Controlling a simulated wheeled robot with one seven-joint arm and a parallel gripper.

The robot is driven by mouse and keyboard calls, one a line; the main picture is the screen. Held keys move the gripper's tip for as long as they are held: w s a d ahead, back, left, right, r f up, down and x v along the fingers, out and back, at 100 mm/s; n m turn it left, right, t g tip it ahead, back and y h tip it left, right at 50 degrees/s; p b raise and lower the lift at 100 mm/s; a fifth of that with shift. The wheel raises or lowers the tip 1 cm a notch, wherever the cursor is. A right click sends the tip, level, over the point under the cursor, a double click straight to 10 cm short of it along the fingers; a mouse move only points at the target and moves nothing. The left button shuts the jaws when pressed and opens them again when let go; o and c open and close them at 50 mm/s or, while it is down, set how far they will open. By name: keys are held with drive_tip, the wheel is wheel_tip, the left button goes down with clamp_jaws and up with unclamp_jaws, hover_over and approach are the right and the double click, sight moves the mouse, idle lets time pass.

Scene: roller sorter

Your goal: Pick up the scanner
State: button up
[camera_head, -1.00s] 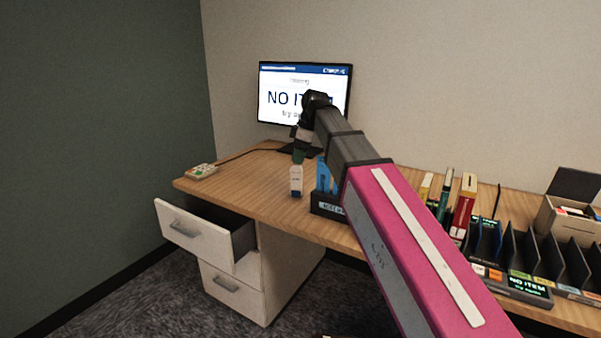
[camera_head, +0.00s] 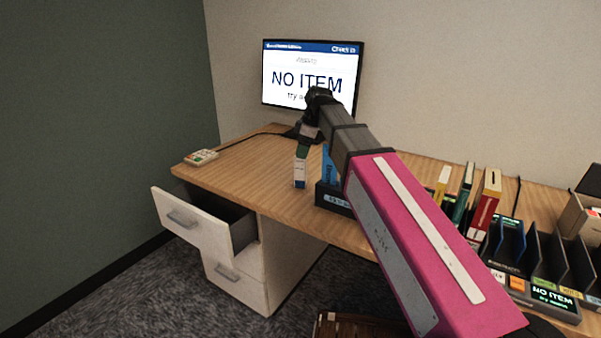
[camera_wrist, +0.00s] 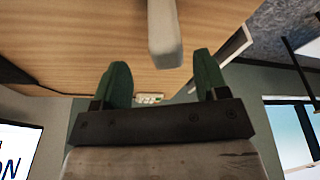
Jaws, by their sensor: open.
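A pale upright object (camera_head: 299,174), which seems to be the scanner, stands on the desk near its front edge. My gripper (camera_head: 302,150) is just above and behind it, and its dark green fingers overlap the object's top in the head view. In the wrist view my gripper (camera_wrist: 160,72) is open, with its two green fingers spread apart. The pale object (camera_wrist: 165,35) shows between and beyond the fingertips there, with clear space on both sides. Its far end is cut off by the frame edge.
The wooden desk (camera_head: 255,180) has a keypad (camera_head: 201,157) at its left and an open drawer (camera_head: 190,222) below. A dark holder (camera_head: 334,199) with blue items stands right of the pale object. A monitor (camera_head: 311,80) reading "NO ITEM" is behind. Sorting slots (camera_head: 540,262) are at right.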

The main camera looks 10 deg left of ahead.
sight(299, 161)
drive_tip(key=x, duration=0.5)
drive_tip(key=shift+s+a, duration=0.1)
drive_tip(key=shift+s, duration=0.25)
drive_tip(key=c, duration=1.1)
